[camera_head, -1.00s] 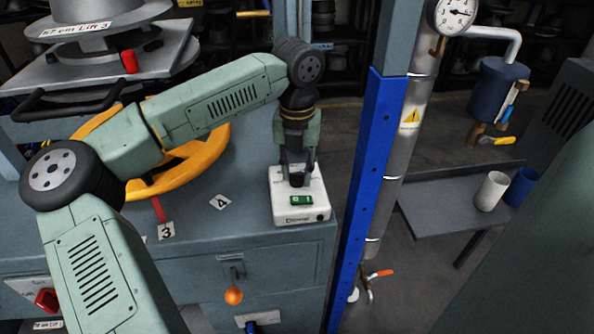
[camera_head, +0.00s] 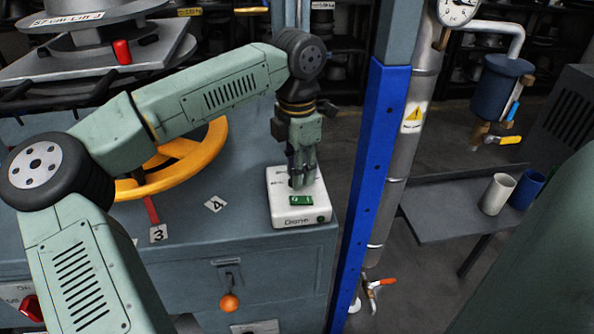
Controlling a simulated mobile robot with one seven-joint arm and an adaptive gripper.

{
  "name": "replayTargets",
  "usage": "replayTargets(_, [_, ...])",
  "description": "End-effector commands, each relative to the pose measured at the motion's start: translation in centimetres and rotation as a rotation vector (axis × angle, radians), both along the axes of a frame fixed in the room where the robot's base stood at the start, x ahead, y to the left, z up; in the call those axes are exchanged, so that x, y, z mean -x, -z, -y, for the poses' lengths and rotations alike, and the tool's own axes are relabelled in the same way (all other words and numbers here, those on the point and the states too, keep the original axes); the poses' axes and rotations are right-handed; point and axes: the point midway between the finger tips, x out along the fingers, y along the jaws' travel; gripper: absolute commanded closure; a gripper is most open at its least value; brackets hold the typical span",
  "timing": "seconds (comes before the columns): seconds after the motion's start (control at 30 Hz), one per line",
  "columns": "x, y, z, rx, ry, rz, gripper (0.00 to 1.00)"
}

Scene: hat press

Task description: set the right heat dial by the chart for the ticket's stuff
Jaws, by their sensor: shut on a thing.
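My gripper (camera_head: 298,183) points down onto the top of a white box (camera_head: 299,214) on the right end of the grey bench. It is shut on a small part on top of that box, mostly hidden by the fingers. The box has a green rectangle (camera_head: 301,200) just in front of the fingertips, and its front lettering seems to read "Done". I cannot make out a heat dial, a chart or a ticket in this view.
A yellow handwheel (camera_head: 205,150) stands left of the box, with tags "3" (camera_head: 158,234) and "4" (camera_head: 215,205) on the bench (camera_head: 200,240). A blue post (camera_head: 372,190) stands close right of the box. Two cups, one white (camera_head: 498,194), stand on a side shelf (camera_head: 425,222).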

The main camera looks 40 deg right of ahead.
Motion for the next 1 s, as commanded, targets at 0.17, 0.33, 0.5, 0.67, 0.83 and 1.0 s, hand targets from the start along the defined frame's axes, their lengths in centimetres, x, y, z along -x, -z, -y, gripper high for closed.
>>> replayTargets(0.17, [0.05, -0.02, 0.04, 0.002, 0.167, 0.001, 1.0])
replayTargets(0.33, [0.09, -0.03, 0.01, 0.001, 0.328, 0.001, 1.0])
replayTargets(0.5, [0.13, -0.04, -0.02, 0.001, 0.489, 0.001, 1.0])
replayTargets(0.67, [0.16, -0.04, -0.05, 0.001, 0.639, 0.001, 1.0])
replayTargets(0.83, [0.19, -0.05, -0.08, 0.001, 0.784, 0.001, 1.0])
replayTargets(1.0, [0.21, -0.06, -0.09, 0.003, 0.903, 0.002, 1.0])
